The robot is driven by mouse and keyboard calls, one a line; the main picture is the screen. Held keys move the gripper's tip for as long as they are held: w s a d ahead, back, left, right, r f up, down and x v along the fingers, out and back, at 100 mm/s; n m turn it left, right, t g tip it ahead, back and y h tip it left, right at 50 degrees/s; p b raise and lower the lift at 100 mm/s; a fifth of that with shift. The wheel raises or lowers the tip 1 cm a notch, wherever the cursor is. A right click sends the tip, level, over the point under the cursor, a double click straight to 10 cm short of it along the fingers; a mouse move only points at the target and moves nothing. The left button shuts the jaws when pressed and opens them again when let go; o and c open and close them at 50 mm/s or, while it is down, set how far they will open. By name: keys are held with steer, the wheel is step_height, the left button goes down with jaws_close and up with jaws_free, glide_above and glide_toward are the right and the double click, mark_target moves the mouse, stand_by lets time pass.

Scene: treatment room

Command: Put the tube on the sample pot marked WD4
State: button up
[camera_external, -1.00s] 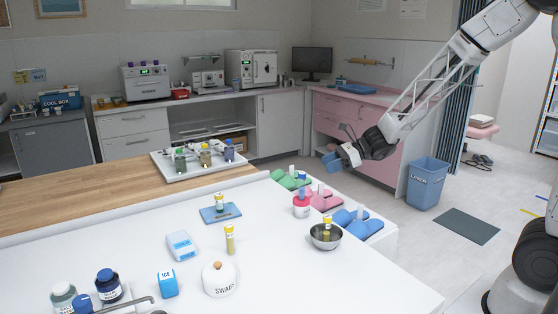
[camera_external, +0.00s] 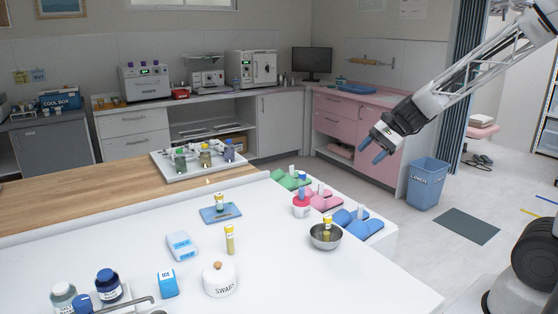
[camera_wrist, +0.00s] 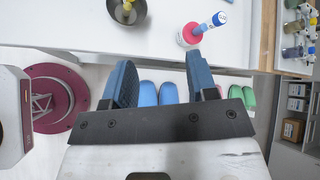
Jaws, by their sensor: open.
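Several tubes are in the external view: a yellow-capped tube (camera_external: 230,240) stands on the white table, another (camera_external: 220,203) is on a blue pad, and another (camera_external: 326,227) is in a metal bowl (camera_external: 316,239). A blue tube (camera_external: 302,194) stands on a red-topped white pot (camera_external: 301,209); both also show in the wrist view, the tube (camera_wrist: 210,23) with a white label. Pots with green (camera_external: 180,160), yellow (camera_external: 205,157) and blue (camera_external: 229,152) parts stand on a tray. I cannot read WD4 anywhere. My gripper (camera_external: 371,149) is open and empty, up beyond the table's far right edge.
Blue slippers (camera_external: 347,217), pink slippers and green slippers lie along the table's right side. A swab jar (camera_external: 220,281), an ICE box (camera_external: 168,284) and dark-capped bottles stand at the front. A blue bin (camera_external: 427,184) is on the floor. The table between bowl and jar is clear.

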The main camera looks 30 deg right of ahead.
steer(key=s+d+r+n+h, duration=0.2)
steer(key=s+d+n+h, duration=0.3)
steer(key=s+d, duration=0.4)
steer(key=s+d+r+n+h, duration=0.3)
steer(key=s+d+n+h, duration=0.2)
steer(key=s+d+n, duration=0.3)
steer(key=shift+s+d+r, duration=0.25)
steer(key=shift+s+d, duration=0.6)
steer(key=shift+s, duration=0.4)
